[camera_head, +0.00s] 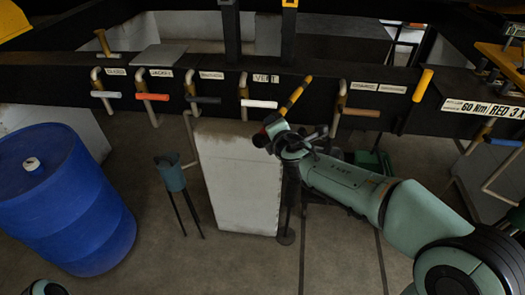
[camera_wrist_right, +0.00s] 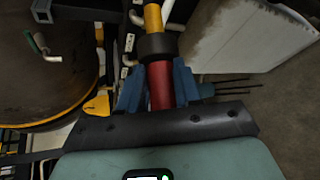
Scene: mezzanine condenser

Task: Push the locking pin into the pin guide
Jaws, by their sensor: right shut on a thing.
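My right gripper (camera_head: 270,134) is in the middle of the head view, in front of the beam with labelled handles. It is shut on a bar with a red end, a black collar and a yellow-and-black striped shaft (camera_head: 297,92). In the right wrist view the red part (camera_wrist_right: 160,88) sits between the blue fingers of the right gripper (camera_wrist_right: 158,92). The bar slants up and right in the head view. I cannot tell whether this bar is the locking pin, or pick out the pin guide. The left gripper is out of view.
The dark beam (camera_head: 215,88) carries several coloured handles, including a white one (camera_head: 259,103) left of the bar. A pale panel (camera_head: 235,180) stands below. A blue drum (camera_head: 65,205) is at left. Floor is clear between drum and panel, apart from a blue-grey stand (camera_head: 171,178).

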